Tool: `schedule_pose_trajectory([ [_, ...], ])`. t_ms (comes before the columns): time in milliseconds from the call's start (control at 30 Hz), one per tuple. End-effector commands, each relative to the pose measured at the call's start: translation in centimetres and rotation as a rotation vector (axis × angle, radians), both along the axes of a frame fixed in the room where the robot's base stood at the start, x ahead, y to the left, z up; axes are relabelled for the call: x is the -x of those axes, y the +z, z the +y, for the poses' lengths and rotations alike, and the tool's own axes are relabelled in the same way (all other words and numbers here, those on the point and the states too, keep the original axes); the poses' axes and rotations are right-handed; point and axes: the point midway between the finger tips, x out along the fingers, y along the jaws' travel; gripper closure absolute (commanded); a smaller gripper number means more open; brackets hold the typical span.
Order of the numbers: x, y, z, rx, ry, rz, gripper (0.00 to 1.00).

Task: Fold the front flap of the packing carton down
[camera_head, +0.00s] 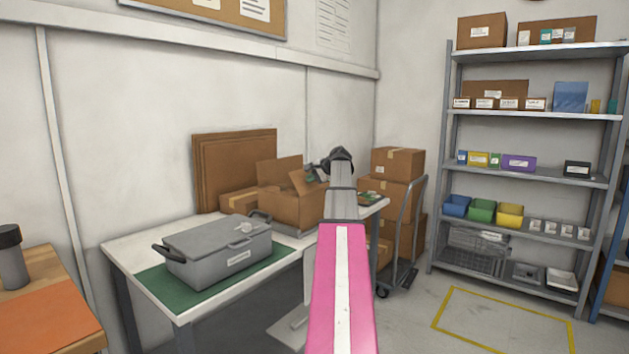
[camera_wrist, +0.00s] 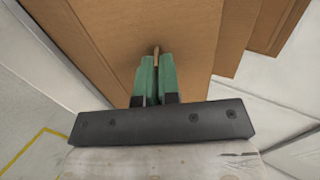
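The packing carton (camera_head: 290,208) stands open on the far part of the white table, with a rear flap (camera_head: 280,170) standing up. Another flap (camera_head: 304,182) stands tilted at its right, right beside my gripper (camera_head: 318,173). My pink arm hides part of the carton's right side. In the wrist view, the green fingers of my gripper (camera_wrist: 157,72) are close together, with a thin tan cardboard edge (camera_wrist: 156,50) between them that looks like this flap. Brown cardboard fills the view beyond the fingertips. Which side of the carton this is cannot be told for sure.
A grey lidded case (camera_head: 218,252) sits on a green mat (camera_head: 170,290) at the table's near end. Flat cardboard sheets (camera_head: 225,170) lean on the wall behind. A cart with stacked boxes (camera_head: 398,163) stands right of the table, and a shelf rack (camera_head: 530,178) is farther right.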

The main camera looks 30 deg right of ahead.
Motion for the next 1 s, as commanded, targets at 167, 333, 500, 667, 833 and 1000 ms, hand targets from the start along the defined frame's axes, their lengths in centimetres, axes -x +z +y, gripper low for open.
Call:
schedule_pose_trajectory([
  [167, -1.3, 0.0, 0.4, 0.066, 0.003, 0.156, 1.0],
  [333, -2.2, -0.5, 0.7, 0.127, 0.003, 0.307, 1.0],
  [500, -3.0, -1.0, 1.1, 0.189, 0.004, 0.455, 1.0],
  [667, -3.6, -1.6, 1.4, 0.243, 0.003, 0.589, 1.0],
  [833, -4.0, -2.3, 1.6, 0.292, 0.004, 0.71, 1.0],
  [1000, -4.2, -2.8, 1.7, 0.33, 0.004, 0.801, 1.0],
])
